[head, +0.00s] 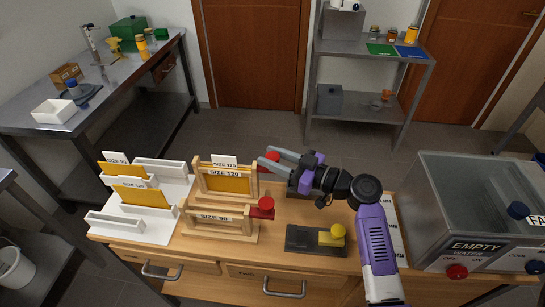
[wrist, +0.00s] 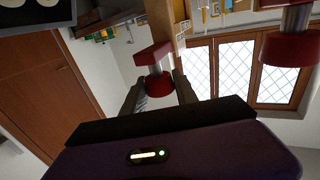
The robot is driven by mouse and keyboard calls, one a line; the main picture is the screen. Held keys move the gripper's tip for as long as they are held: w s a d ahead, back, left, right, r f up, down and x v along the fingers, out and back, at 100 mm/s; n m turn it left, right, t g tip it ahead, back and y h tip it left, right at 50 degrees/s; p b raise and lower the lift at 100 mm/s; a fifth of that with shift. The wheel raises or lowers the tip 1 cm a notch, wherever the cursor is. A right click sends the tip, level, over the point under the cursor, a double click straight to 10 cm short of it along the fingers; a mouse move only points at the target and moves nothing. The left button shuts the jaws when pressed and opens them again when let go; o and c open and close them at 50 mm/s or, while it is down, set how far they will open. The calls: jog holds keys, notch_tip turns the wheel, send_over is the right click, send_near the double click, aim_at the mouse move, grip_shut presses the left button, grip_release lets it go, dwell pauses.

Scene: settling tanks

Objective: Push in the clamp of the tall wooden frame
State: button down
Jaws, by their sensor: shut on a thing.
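The tall wooden frame (head: 198,180) stands on the wooden bench and bears a "SIZE 120" label. A yellow sheet (head: 228,185) is set in it. Its red clamp is at the upper right side, with a round knob (head: 273,156); the knob also shows in the wrist view (wrist: 158,84). My gripper (head: 267,158) reaches in from the right and is shut on this knob, with one finger on each side of it in the wrist view (wrist: 160,92). The fingers partly hide the clamp in the head view, so how far it is pushed in is unclear.
A lower "SIZE 90" frame (head: 190,231) with its own red clamp (head: 264,206) stands in front. A white rack (head: 156,229) with yellow sheets is at left.

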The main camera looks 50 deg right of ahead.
aim_at(257, 165)
dwell(0.3)
jog(key=w+a+b, duration=0.2)
jog(key=shift+w+f, duration=0.15)
jog(key=shift+w, duration=0.2)
jog(key=shift+w+a+r, duration=0.2)
jog(key=shift+w+a, duration=0.1)
jog(key=shift+w, duration=0.1)
jog(key=c, duration=1)
grip_release()
jog(key=shift+w, duration=0.1)
jog(key=shift+o, duration=0.2)
jog(key=b+v, duration=0.3)
jog(key=v, duration=0.5)
